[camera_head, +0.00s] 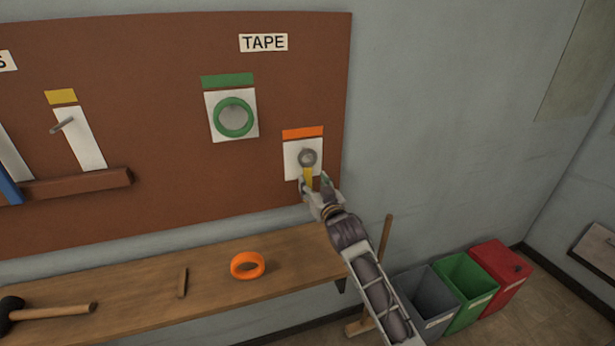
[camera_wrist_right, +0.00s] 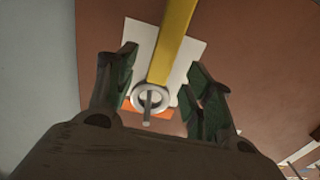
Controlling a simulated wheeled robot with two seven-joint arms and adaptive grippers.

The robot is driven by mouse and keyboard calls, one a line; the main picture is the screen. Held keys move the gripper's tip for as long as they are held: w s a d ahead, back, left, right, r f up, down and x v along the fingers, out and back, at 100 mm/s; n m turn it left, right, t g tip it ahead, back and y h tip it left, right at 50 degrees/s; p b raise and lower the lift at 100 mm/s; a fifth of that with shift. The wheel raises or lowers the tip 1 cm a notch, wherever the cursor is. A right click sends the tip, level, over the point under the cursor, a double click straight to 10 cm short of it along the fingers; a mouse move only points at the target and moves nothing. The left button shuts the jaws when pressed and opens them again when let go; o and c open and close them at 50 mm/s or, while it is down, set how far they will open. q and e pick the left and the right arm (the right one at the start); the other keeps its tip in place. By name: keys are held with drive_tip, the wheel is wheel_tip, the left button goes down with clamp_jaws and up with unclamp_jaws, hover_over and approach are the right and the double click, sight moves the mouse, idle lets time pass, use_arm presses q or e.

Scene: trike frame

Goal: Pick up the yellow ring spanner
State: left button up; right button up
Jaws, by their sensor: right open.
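The yellow ring spanner (camera_head: 308,174) hangs on the brown board, in front of a white card under an orange label. Its grey ring end is at the top and its yellow handle points down. My right gripper (camera_head: 316,184) is open at the handle and hides its lower part. In the right wrist view, the spanner (camera_wrist_right: 173,42) lies between the two spread fingers (camera_wrist_right: 160,82), with a peg through its ring. No firm contact between fingers and spanner can be made out. My left gripper is not in view.
A green tape ring (camera_head: 233,117) hangs on the board (camera_head: 170,140). An orange ring (camera_head: 247,265), a small wooden piece (camera_head: 182,282) and a mallet (camera_head: 50,312) lie on the wooden shelf (camera_head: 215,290). Grey, green and red bins (camera_head: 465,285) stand on the floor at right.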

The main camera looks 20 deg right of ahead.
sight(308, 177)
drive_tip(key=shift+w, duration=0.35)
drive_tip(key=shift+w+a+f+p, duration=0.15)
drive_tip(key=shift+w+p, duration=0.5)
drive_tip(key=shift+w, duration=0.8)
drive_tip(key=shift+w+a, duration=0.1)
drive_tip(key=shift+w, duration=1)
clamp_jaws()
